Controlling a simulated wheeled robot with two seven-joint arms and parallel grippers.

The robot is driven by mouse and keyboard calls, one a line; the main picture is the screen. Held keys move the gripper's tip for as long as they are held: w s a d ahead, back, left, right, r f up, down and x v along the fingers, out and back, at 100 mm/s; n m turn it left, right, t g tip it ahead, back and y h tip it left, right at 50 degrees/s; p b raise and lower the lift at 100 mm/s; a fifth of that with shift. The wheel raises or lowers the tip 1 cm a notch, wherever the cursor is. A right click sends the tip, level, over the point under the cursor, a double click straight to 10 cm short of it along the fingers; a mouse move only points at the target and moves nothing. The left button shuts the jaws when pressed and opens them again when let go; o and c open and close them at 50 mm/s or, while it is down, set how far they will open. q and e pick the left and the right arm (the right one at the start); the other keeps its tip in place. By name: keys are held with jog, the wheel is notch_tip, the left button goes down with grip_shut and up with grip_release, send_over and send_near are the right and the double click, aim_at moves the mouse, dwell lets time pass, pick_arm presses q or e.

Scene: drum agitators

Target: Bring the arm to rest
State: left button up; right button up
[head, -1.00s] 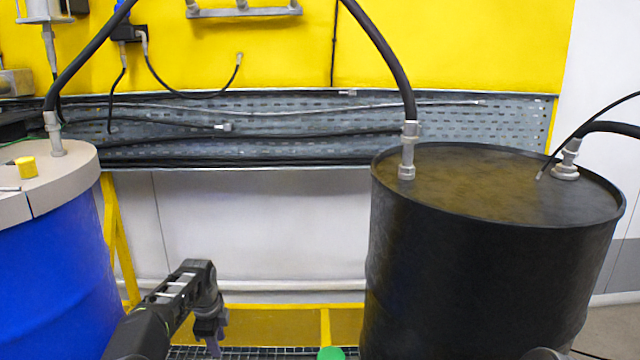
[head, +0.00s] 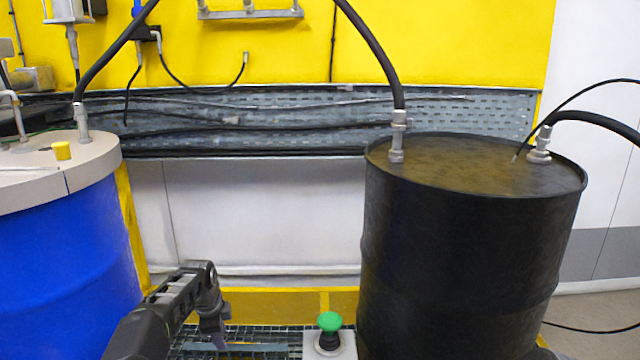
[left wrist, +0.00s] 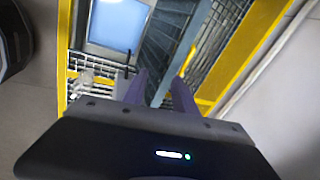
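My left arm comes in from the lower left of the head view. Its gripper (head: 215,332) hangs low in front of the yellow frame, between the blue drum (head: 65,255) and the black drum (head: 462,270), apart from both. In the left wrist view the two purple fingers of this gripper (left wrist: 160,88) stand apart with nothing between them. My right gripper is not visible.
A green push button (head: 330,321) on a pale box stands between the drums, beside a metal grating (head: 265,336). Hoses run up from both drum lids. A yellow cap (head: 62,151) sits on the blue drum's lid.

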pick_arm(q)
jog(key=s+d+f+n+h+b, duration=0.1)
jog(key=s+d+f+n, duration=0.2)
jog(key=d+f, duration=0.25)
jog(key=s+d+f+n+t+h+b, duration=0.1)
jog(key=s+d+f+n, duration=0.3)
jog(key=f, duration=0.3)
jog(key=s+d+f+n+h, duration=0.1)
jog(key=s+d+f+n, duration=0.2)
jog(key=d+f, duration=0.3)
jog(key=s+d+f+n+g+b, duration=0.1)
jog(key=s+f+n+b, duration=0.15)
jog(key=s+f, duration=0.45)
jog(key=s+d+f+n+b, duration=0.1)
jog(key=s+d+f+n, duration=0.15)
jog(key=s, duration=0.75)
jog(key=s+f+n+g+h+b, duration=0.1)
jog(key=s+f+b, duration=0.15)
jog(key=s, duration=0.75)
jog(key=s+f+n+g+b, duration=0.1)
jog(key=s+f+n+b, duration=0.15)
jog(key=s, duration=0.75)
notch_tip(320, 180, up, 22)
jog(key=p, duration=2.1)
jog(key=shift+a+m+p, duration=0.15)
jog(key=shift+m+p, duration=0.2)
jog(key=shift+m, duration=0.1)
